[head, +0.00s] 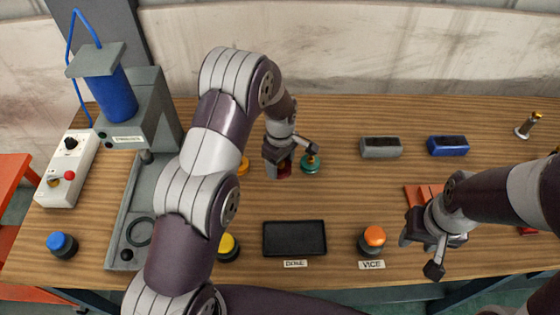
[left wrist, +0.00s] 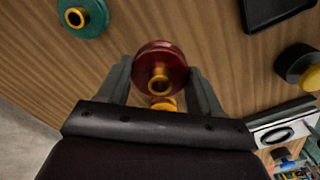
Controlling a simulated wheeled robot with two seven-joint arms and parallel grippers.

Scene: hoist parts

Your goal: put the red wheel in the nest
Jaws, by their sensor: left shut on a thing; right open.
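The red wheel (head: 285,170) is between the fingers of my left gripper (head: 280,163), towards the back middle of the table. In the left wrist view the red wheel (left wrist: 160,62) has a brass-coloured hub, and the fingers close on its two sides. I cannot tell whether it touches the table. A round dark ring (head: 140,232) in the grey base plate (head: 122,208) of the press at the left looks like the nest; it is empty. My right gripper (head: 421,256) is open and empty at the front right.
A teal wheel (head: 310,164) stands close right of the red one, a yellow one (head: 243,166) to its left. The black DONE tray (head: 294,223) is empty. An orange-topped knob (head: 374,237) stands by the VICE label.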

